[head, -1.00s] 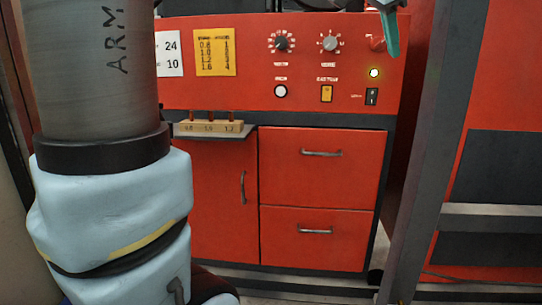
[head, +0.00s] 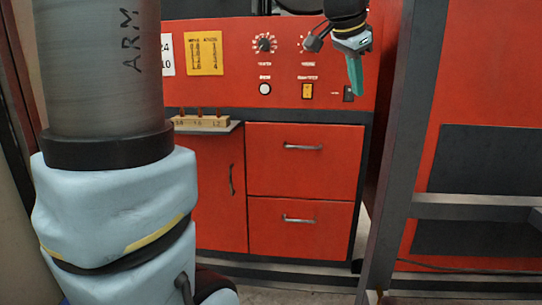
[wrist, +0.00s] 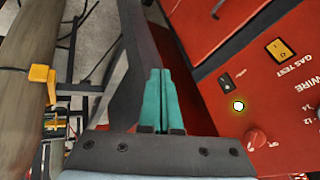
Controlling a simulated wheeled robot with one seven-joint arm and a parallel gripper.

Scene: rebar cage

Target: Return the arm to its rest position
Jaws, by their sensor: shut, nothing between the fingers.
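My gripper (head: 355,78) hangs in front of the right part of the red machine's control panel in the head view, pointing down. Its green fingers are together with nothing between them. Whether the fingers touch the panel cannot be told. My arm's large grey and pale blue links fill the left of the head view.
The red machine (head: 262,210) has two drawers and a door below its panel. A small shelf holds a wooden block (head: 201,121) with red-topped pins. A dark grey post (head: 390,170) stands close to the right of my gripper. An orange clamp (wrist: 42,75) shows in the wrist view.

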